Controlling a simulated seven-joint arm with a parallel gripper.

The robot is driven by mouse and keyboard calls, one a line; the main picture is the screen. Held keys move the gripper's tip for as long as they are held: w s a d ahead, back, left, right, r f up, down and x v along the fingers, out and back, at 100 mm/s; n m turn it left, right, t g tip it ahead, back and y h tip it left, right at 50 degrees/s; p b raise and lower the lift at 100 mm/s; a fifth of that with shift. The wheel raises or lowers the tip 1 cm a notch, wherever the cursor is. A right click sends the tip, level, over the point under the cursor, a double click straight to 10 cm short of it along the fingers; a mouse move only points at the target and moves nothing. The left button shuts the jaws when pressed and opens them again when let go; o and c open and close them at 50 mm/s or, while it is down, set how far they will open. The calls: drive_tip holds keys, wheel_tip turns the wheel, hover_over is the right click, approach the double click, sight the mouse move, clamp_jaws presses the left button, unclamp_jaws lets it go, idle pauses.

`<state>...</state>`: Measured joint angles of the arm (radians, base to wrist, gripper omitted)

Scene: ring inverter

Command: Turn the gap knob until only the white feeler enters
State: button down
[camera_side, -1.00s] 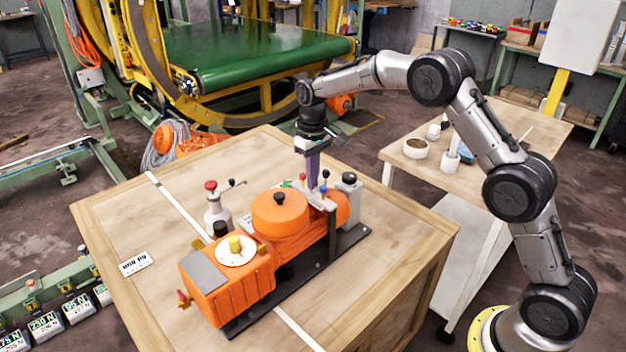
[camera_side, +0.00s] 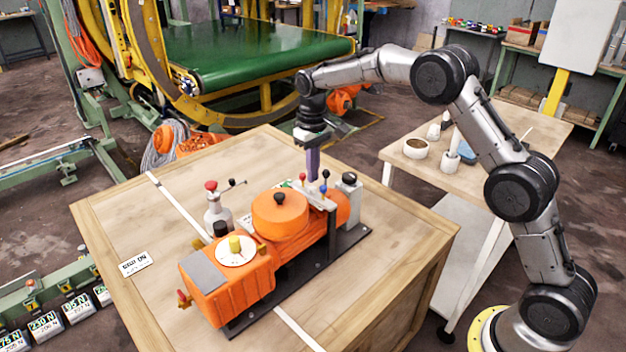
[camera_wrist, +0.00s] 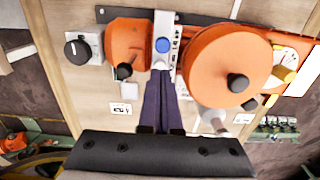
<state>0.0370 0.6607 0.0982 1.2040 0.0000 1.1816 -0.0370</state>
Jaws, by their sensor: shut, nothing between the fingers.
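The orange machine (camera_side: 228,292) stands on a dark base plate on the crate. A yellow knob (camera_side: 235,244) sits on its white dial. A black knob on a grey block (camera_side: 349,179) is at the far end, also in the wrist view (camera_wrist: 77,50). I cannot tell which is the gap knob. Small coloured knobs, including a blue one (camera_side: 323,188), cluster on a grey bracket beside the orange drum (camera_side: 280,212). My gripper (camera_side: 313,180) points down behind them, fingers together and empty. In the wrist view, its purple fingertips (camera_wrist: 161,74) lie just below a blue knob (camera_wrist: 163,45). The white feeler is not clearly distinguishable.
The wooden crate top (camera_side: 375,300) is clear at the front right. A grey post with a red knob (camera_side: 211,186) stands left of the drum. A side table (camera_side: 490,165) holds a white cup (camera_side: 416,149). A green conveyor (camera_side: 250,55) is behind.

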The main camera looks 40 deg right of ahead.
sight(313, 188)
drive_tip(key=shift+r, duration=2.4)
